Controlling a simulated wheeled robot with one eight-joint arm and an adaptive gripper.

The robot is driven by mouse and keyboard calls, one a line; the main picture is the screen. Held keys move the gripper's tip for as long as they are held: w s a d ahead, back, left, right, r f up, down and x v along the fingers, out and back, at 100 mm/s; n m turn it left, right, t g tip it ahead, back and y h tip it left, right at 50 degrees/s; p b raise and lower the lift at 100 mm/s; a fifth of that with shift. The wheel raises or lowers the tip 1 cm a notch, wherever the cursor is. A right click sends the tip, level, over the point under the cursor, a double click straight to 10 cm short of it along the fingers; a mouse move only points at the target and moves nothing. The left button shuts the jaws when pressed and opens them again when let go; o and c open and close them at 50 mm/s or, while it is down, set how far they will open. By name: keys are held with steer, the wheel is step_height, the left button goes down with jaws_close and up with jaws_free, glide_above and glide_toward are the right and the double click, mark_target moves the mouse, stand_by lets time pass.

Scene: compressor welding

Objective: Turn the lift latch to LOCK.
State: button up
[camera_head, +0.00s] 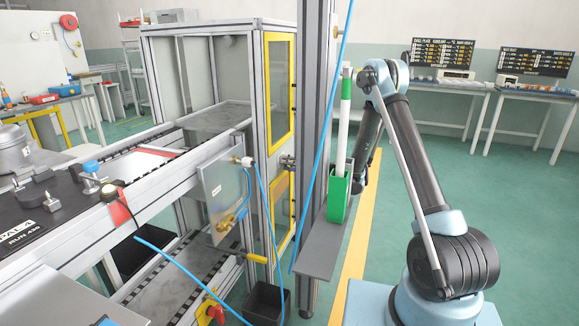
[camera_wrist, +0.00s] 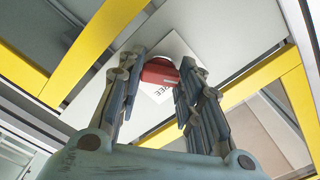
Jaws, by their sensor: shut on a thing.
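The lift latch shows in the wrist view as a red handle (camera_wrist: 158,72) on a pale plate (camera_wrist: 225,40). Black print ending in "EE" shows on the plate just below the handle; the rest of the word is hidden. My gripper (camera_wrist: 162,66) has its fingers on either side of the red handle and is shut on it. The handle's lower part and pivot are hard to make out. In the head view the grey column covers most of my gripper, and the latch cannot be made out.
A yellow-framed cabinet (camera_head: 265,90) stands left of the grey column (camera_head: 314,120). A green holder with a white tube (camera_head: 339,195) stands on a grey shelf (camera_head: 325,248) beside it. Blue hoses hang nearby. A conveyor (camera_head: 75,225) runs at left; the floor behind my arm is clear.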

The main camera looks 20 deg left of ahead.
steer(key=shift+f, duration=0.1)
stand_by(0.5)
steer(key=o, duration=1.1)
steer(key=shift+c, duration=0.2)
steer(key=d, duration=1.2)
steer(key=shift+s, duration=0.4)
steer(key=shift+a, duration=0.1)
